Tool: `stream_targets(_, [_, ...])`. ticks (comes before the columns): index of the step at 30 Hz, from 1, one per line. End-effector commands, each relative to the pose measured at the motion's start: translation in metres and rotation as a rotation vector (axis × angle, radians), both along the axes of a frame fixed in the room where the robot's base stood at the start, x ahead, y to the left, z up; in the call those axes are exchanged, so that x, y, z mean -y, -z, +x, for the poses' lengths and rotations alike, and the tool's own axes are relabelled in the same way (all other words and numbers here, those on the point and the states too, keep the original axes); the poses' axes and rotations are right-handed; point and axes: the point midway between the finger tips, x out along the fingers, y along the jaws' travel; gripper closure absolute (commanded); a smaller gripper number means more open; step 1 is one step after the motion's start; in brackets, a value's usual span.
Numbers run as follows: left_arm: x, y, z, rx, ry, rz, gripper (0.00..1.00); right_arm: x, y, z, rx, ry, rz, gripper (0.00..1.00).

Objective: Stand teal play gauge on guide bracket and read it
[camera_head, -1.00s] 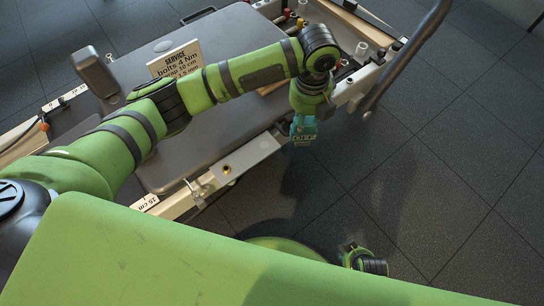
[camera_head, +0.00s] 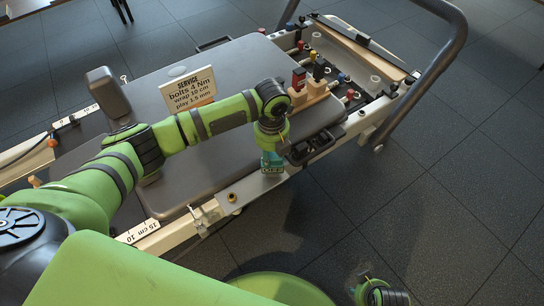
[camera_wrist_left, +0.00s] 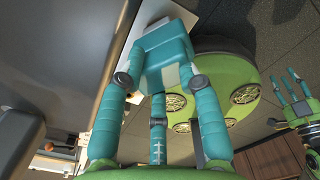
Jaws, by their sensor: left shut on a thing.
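My left gripper (camera_head: 271,160) hangs over the near rail of the reformer. In the left wrist view its teal fingers (camera_wrist_left: 158,95) are closed around the teal play gauge (camera_wrist_left: 163,58), a blocky teal piece with a pale stripe. In the head view the gripper mostly hides the gauge. The guide bracket appears to be the silver plate (camera_head: 250,187) on the near rail, just below and left of the gripper. I cannot tell whether the gauge touches it. My right gripper (camera_wrist_left: 290,90) is open and empty, low at the right of the wrist view.
A brass-ringed hole (camera_head: 232,197) and a clamp (camera_head: 203,216) lie left along the rail. A service card (camera_head: 188,90) stands on the grey carriage (camera_head: 235,62). A wooden block with colored pegs (camera_head: 310,93) and a black tray (camera_head: 312,148) are near the gripper. Floor on the right is clear.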

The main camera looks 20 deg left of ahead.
Motion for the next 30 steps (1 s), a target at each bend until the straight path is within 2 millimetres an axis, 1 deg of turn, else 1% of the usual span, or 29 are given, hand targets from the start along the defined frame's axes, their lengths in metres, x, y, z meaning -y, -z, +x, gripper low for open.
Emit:
stream_targets(1, [0.000, 0.004, 0.000, 0.000, 0.000, 0.000, 1.00, 0.000, -0.001, 0.001, 0.001, 0.000, -0.001, 0.60])
stream_targets(8, [0.001, 0.003, 0.000, 0.000, 0.000, 0.000, 1.00, 0.000, -0.003, 0.000, 0.000, 0.000, -0.001, 0.60])
stream_targets(12, [0.001, 0.007, 0.000, 0.000, 0.000, 0.000, 1.00, 0.000, -0.003, 0.001, 0.000, 0.000, -0.001, 0.60])
stream_targets(13, [0.001, 0.007, 0.000, -0.001, 0.000, 0.000, 0.62, 0.000, -0.004, 0.001, 0.001, 0.000, -0.001, 0.60])
stream_targets(14, [0.001, 0.007, 0.000, 0.000, 0.000, 0.000, 0.50, 0.000, -0.004, 0.001, 0.001, 0.000, -0.001, 0.60])
stream_targets(15, [0.001, 0.007, 0.000, 0.000, 0.001, 0.000, 0.42, 0.000, -0.004, 0.001, 0.001, 0.000, -0.001, 0.60])
stream_targets(25, [0.001, 0.005, 0.000, 0.000, 0.000, 0.000, 0.42, 0.000, -0.004, 0.001, 0.001, 0.000, 0.000, 0.60])
stream_targets(28, [0.000, -0.003, 0.001, 0.002, 0.000, 0.000, 0.42, 0.000, -0.006, 0.001, 0.004, 0.000, 0.001, 0.60])
stream_targets(30, [0.001, -0.014, 0.001, 0.003, 0.001, -0.001, 0.42, 0.001, 0.004, -0.003, -0.007, 0.000, -0.001, 0.60])
